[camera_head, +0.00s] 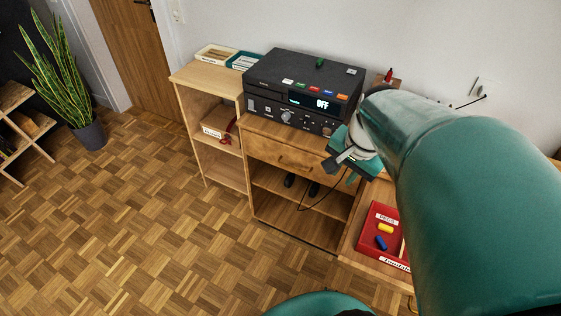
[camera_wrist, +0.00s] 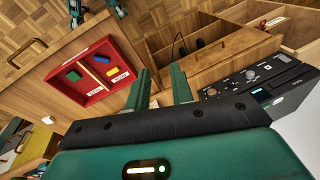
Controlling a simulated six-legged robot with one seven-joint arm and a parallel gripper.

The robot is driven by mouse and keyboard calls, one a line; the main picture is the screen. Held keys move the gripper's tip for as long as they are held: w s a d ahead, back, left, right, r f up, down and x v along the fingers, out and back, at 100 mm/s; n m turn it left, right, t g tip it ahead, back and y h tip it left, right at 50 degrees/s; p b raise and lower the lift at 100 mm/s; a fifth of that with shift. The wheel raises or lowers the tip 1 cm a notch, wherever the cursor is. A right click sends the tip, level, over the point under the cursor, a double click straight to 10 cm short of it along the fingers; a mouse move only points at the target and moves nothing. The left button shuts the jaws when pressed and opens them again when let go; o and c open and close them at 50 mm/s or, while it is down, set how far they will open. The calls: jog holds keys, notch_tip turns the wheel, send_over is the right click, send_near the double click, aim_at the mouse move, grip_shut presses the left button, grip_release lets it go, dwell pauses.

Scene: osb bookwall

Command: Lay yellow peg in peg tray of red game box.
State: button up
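The red game box (camera_head: 366,241) sits on a low wooden surface at the lower right of the head view, partly behind my arm. The yellow peg (camera_head: 386,228) lies in its compartment by the label reading PEGS, close to a blue peg (camera_head: 381,243). In the wrist view the box (camera_wrist: 60,88) is at left, with the yellow peg (camera_wrist: 111,72) beside the blue one and a green piece (camera_wrist: 74,75) across a divider. My gripper (camera_wrist: 160,68) is open, with nothing between its fingers. It hangs in front of the drawer unit, apart from the box.
A black device (camera_head: 305,80) reading OFF stands on the drawer unit (camera_head: 285,155). A dark cord (camera_head: 318,203) hangs below my gripper. A small shelf (camera_head: 205,80) with trays stands left. A potted plant (camera_head: 88,133) is far left. The parquet floor (camera_head: 130,220) is clear.

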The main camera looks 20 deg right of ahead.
jog(key=s+a+r+n+t, duration=0.1)
jog(key=a+r+n, duration=0.2)
jog(key=a+n, duration=0.3)
jog(key=s+a+r+n+t, duration=0.2)
jog(key=a+r+n, duration=0.1)
jog(key=a+n, duration=0.3)
jog(key=shift+s+a+r, duration=0.2)
jog(key=shift+a+r, duration=0.1)
jog(key=shift+a, duration=0.9)
